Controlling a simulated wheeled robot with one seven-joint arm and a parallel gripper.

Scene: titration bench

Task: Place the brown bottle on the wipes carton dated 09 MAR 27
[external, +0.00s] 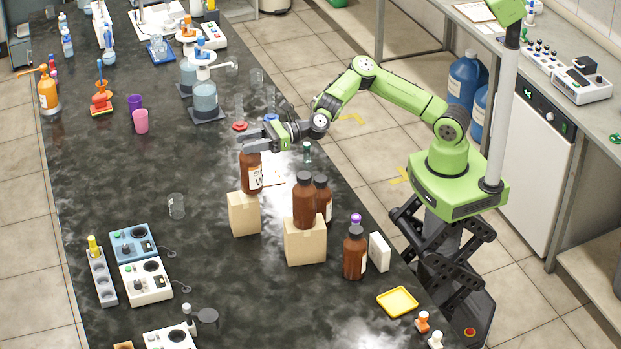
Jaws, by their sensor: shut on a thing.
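My gripper (249,146) is shut on the top of a brown bottle (248,177) with a white label, held upright. The bottle's base is at the top of a tan carton (243,216); I cannot tell whether it touches or hangs just above. A second tan carton (305,243) stands to the right, with another brown bottle (304,204) upright on it. No date is readable on either carton, so I cannot tell which is dated 09 MAR 27.
More brown bottles stand behind the second carton (325,194) and right of it (355,254), by a white box (379,252). A yellow tray (397,301) lies near the bench edge. A small glass beaker (176,206) stands left. The dark bench (120,190) has free room there.

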